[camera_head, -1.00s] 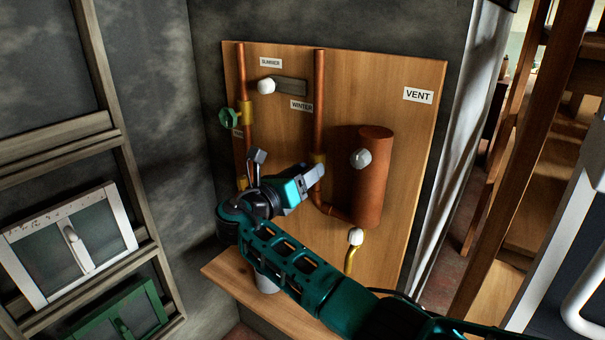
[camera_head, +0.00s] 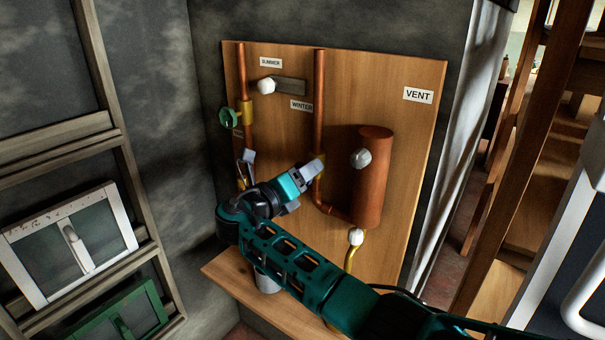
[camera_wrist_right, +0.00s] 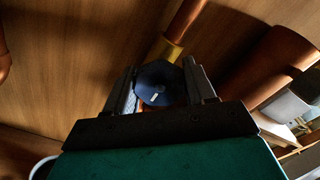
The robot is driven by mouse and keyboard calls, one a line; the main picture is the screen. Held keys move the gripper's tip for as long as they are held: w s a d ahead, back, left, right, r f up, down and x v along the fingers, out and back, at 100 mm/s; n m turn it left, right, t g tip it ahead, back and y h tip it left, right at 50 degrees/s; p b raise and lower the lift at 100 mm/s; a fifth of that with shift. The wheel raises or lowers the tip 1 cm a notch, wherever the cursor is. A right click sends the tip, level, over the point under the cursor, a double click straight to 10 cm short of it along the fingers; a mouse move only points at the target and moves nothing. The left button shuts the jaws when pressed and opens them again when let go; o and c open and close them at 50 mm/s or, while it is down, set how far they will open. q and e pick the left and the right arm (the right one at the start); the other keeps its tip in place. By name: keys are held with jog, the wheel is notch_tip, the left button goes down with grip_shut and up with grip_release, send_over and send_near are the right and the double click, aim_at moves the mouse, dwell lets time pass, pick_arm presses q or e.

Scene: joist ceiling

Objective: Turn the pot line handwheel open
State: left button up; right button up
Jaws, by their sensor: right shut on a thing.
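My right gripper (camera_head: 313,170) reaches the brass fitting on the middle copper pipe (camera_head: 318,95) of the wooden board. In the right wrist view its two fingers (camera_wrist_right: 160,82) are shut on a dark blue handwheel (camera_wrist_right: 155,86) with a short white mark on its face. One finger lies on each side of the wheel. In the head view the gripper hides this wheel. A green handwheel (camera_head: 227,118) sits higher on the left copper pipe (camera_head: 241,70), apart from the gripper. My left gripper is not in view.
A copper cylinder (camera_head: 371,190) with a whitish knob (camera_head: 361,158) stands just right of the gripper. A lever plate (camera_head: 291,86) sits between SUMMER and WINTER labels. A wooden shelf (camera_head: 230,283) juts out below. The board's right side under the VENT label (camera_head: 418,95) is clear.

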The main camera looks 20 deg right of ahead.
jog(key=shift+r, duration=0.15)
jog(key=o, duration=1)
jog(key=shift+o, duration=0.2)
jog(key=shift+a, duration=0.15)
jog(key=v, duration=1.2)
jog(key=shift+s+a, duration=0.25)
jog(key=shift+s, duration=0.05)
jog(key=shift+s, duration=0.1)
